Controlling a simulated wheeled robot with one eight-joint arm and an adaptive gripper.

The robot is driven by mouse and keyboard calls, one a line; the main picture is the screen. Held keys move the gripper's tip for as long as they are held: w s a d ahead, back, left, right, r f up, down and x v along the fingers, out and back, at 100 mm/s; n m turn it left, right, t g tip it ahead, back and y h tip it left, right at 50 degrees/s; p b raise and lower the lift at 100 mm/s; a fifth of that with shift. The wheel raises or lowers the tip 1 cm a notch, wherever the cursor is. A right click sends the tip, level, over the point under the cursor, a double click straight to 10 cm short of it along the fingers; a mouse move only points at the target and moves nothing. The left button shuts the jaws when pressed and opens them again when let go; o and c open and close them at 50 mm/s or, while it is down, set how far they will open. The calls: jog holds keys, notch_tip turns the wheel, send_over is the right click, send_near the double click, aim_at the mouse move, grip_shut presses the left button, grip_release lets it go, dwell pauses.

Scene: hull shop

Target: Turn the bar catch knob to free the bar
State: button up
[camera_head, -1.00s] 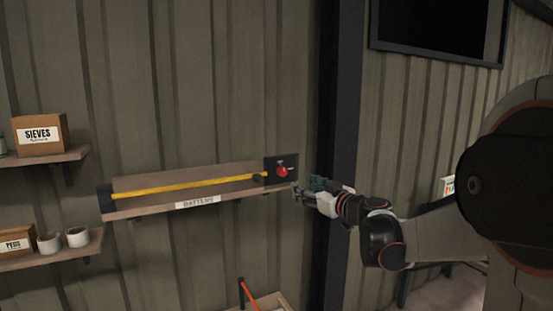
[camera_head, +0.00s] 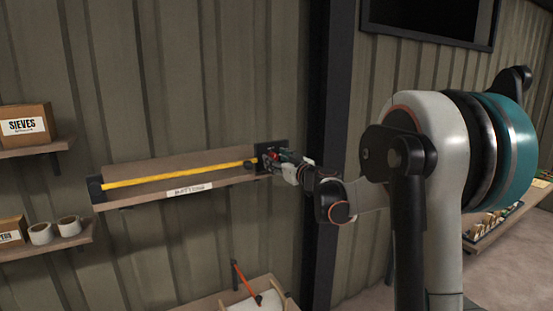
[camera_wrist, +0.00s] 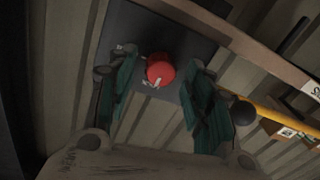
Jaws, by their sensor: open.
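The red catch knob (camera_wrist: 160,70) sits on a dark plate (camera_wrist: 190,42) in the wrist view, with a pale mark on its face. In the head view the dark plate (camera_head: 281,150) is at the right end of a wall shelf, and my gripper mostly covers the knob. My gripper (camera_wrist: 158,88) is open, with one teal finger on either side of the knob in the picture; I cannot tell whether either touches it. My gripper also shows in the head view (camera_head: 276,160). The yellow bar (camera_head: 180,174) lies along the shelf, its right end by a black knob-like fitting (camera_head: 250,165).
The batten shelf (camera_head: 140,200) carries a label and has a dark bracket at its left end. Shelves at the left hold a SIEVES box (camera_head: 25,125) and white rolls (camera_head: 68,226). A dark post (camera_head: 328,140) stands right of the plate. A bin with an orange-handled tool (camera_head: 247,281) is below.

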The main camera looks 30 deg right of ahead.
jog(key=shift+w, duration=0.25)
jog(key=c, duration=1)
jog(key=shift+c, duration=0.2)
